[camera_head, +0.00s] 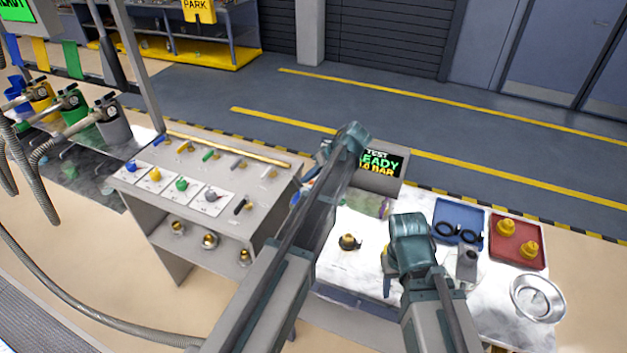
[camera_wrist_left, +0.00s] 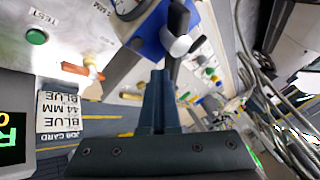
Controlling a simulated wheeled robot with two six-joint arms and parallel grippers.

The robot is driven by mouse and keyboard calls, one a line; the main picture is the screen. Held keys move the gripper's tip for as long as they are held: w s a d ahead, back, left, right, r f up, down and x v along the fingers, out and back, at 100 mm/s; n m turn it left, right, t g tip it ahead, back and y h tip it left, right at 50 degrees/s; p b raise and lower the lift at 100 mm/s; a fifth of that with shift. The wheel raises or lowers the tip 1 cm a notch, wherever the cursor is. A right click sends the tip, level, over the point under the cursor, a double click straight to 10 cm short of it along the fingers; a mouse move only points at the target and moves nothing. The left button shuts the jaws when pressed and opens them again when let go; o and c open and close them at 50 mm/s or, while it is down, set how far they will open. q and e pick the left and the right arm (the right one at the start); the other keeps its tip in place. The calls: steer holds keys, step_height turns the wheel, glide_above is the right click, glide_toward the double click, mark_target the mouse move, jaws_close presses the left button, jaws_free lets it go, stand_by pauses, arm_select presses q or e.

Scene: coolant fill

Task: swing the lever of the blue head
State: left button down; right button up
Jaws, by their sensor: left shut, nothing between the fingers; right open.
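In the left wrist view the blue head (camera_wrist_left: 150,42) is close by at the top. A black lever (camera_wrist_left: 179,18) and a pale rounded end (camera_wrist_left: 181,46) sit at its right side. My left gripper (camera_wrist_left: 158,78) is shut and empty, its fingertips just below the blue head; I cannot tell whether they touch it. In the head view my left arm hides most of that spot. My right gripper (camera_head: 390,262) is open and empty, above the white bench top near a brass fitting (camera_head: 349,242).
A test display (camera_head: 375,163) reads READY. A job card (camera_wrist_left: 58,112) reads BLUE 44 MM. A blue tray (camera_head: 459,222), a red tray (camera_head: 517,241) and a metal dish (camera_head: 537,298) are on the right. The grey stand (camera_head: 208,222) with coloured knobs is on the left.

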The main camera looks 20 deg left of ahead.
arm_select(q)
steer(key=shift+s+a, duration=0.2)
steer(key=shift+a, duration=0.6)
steer(key=shift+s+a, duration=0.1)
steer(key=shift+a, duration=0.1)
stand_by(0.5)
